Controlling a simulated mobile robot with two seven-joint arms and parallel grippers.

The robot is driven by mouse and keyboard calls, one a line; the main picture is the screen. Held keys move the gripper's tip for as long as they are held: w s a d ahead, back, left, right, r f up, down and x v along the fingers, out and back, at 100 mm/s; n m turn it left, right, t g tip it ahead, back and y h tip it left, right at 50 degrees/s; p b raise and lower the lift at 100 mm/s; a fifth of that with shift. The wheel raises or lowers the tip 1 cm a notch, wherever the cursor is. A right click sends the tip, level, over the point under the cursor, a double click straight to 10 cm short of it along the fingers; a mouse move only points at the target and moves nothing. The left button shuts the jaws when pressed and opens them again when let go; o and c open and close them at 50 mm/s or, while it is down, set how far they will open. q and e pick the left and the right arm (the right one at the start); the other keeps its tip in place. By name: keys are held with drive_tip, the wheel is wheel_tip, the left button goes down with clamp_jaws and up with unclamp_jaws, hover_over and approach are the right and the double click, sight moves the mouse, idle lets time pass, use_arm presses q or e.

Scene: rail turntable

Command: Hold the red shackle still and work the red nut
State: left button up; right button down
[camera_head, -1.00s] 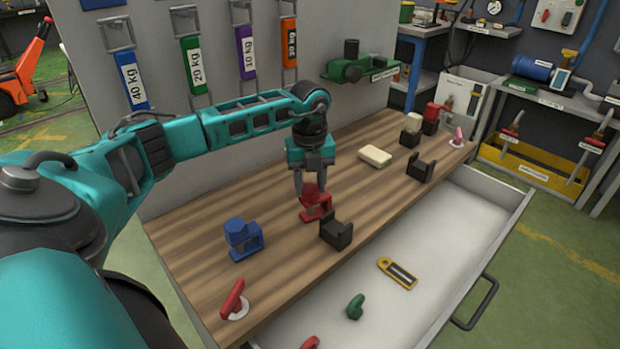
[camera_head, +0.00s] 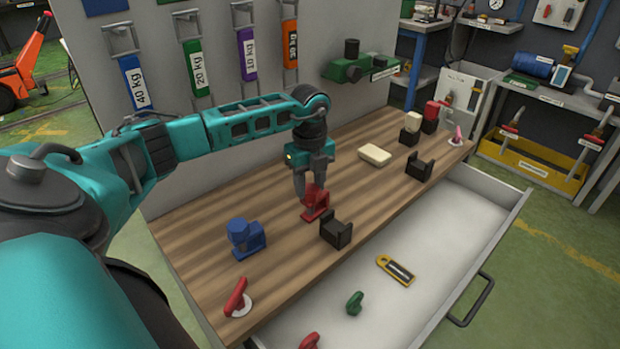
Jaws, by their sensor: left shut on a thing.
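The red shackle (camera_head: 314,211) stands on the wooden bench top, near its middle. The red nut (camera_head: 315,193) sits on top of it, between the fingertips of my left gripper (camera_head: 314,188). The gripper points straight down and is shut on the red nut. The fingers partly hide the nut and the top of the shackle. My right gripper is out of view, and nothing else is seen holding the shackle.
A blue shackle (camera_head: 246,239) stands left of the red one. A black holder (camera_head: 336,231) is close on the right, another (camera_head: 420,168) farther back. A cream block (camera_head: 375,155) lies behind. An open drawer (camera_head: 440,235) extends in front, holding a yellow tool (camera_head: 397,270).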

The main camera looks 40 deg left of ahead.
use_arm(q)
drive_tip(key=shift+n+p, duration=0.6)
drive_tip(key=shift+n, duration=0.5)
drive_tip(key=shift+s+r+n+p, duration=0.1)
drive_tip(key=shift+n+p, duration=0.25)
drive_tip(key=shift+n, duration=0.05)
drive_tip(key=shift+n+p, duration=0.7)
drive_tip(key=shift+n, duration=1.9)
drive_tip(key=o, duration=1.3)
drive_tip(key=shift+c, duration=0.2)
